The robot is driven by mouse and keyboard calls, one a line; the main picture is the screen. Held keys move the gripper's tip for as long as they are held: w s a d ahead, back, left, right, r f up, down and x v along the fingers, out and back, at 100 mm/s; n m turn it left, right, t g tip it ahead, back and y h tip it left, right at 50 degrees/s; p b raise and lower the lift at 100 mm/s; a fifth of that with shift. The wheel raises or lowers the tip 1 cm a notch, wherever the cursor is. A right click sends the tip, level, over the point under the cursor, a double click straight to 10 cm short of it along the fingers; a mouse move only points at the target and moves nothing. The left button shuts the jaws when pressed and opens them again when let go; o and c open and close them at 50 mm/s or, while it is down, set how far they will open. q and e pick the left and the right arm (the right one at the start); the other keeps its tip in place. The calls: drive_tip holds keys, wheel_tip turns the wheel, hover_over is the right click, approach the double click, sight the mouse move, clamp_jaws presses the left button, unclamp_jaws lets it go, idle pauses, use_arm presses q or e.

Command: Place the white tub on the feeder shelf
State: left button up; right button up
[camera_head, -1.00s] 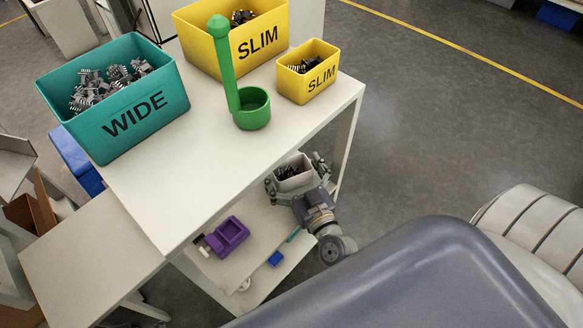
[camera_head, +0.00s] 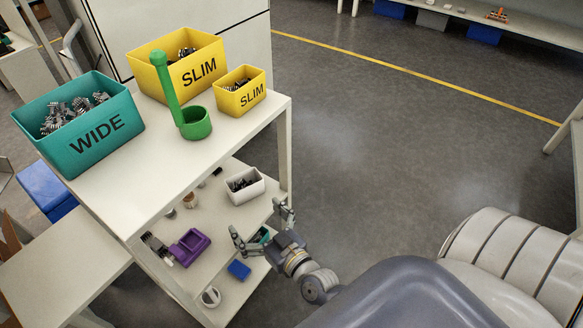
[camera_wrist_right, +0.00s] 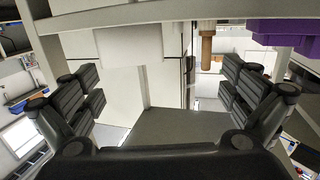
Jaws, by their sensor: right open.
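The white tub (camera_head: 249,192), with dark connectors in it, stands upright on the lower shelf (camera_head: 222,284) of the white table, near its far right corner. My right gripper (camera_head: 257,218) is open and empty, just in front of the tub at the shelf's right edge, with its fingers spread and apart from the tub. My left gripper is not in view.
The tabletop above holds a teal WIDE bin (camera_head: 82,128), two yellow SLIM bins (camera_head: 198,71) and a green cup with a tall handle (camera_head: 195,126). A purple holder (camera_head: 187,247) and a blue block (camera_head: 239,270) lie on the lower shelf. The floor to the right is clear.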

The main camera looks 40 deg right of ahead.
drive_tip(key=a+g+y, duration=0.1)
drive_tip(key=s+a+f+n+g+y, duration=0.1)
drive_tip(key=a, duration=0.1)
drive_tip(key=a+n+g, duration=0.1)
drive_tip(key=shift+s+a+f+y, duration=0.15)
drive_tip(key=shift+s+a+y, duration=0.25)
drive_tip(key=s+d+f+g+h, duration=0.2)
drive_tip(key=s+g, duration=0.3)
drive_tip(key=s, duration=0.4)
drive_tip(key=s+d+f+g+h, duration=0.1)
drive_tip(key=s+d+f+g, duration=0.1)
drive_tip(key=s+g, duration=0.3)
drive_tip(key=s+d, duration=0.1)
drive_tip(key=s, duration=0.3)
drive_tip(key=shift+d+m+g+h, duration=0.15)
drive_tip(key=shift+m+g+h, duration=0.25)
